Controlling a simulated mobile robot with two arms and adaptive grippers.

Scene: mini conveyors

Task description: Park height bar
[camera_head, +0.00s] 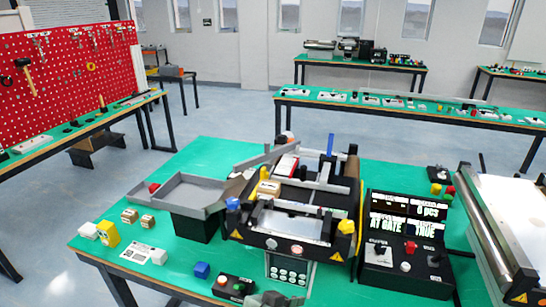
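The mini conveyor (290,240) stands in the middle of the green table. Pale crossbars (318,185) span its belt; I cannot tell for sure which one is the height bar. A blue upright handle (330,145) stands at its far side. A tan box (268,188) sits on the conveyor towards the left, and a red-and-white item (287,165) lies farther back. Neither gripper can be made out; a grey shape at the bottom edge is cut off and unclear.
A grey tray (187,192) stands left of the conveyor. Small boxes (130,216), a yellow block (108,233), a white card (143,253) and a blue cube (201,270) lie at front left. A button box (234,287) stands at the front. Another conveyor (508,235) is at right.

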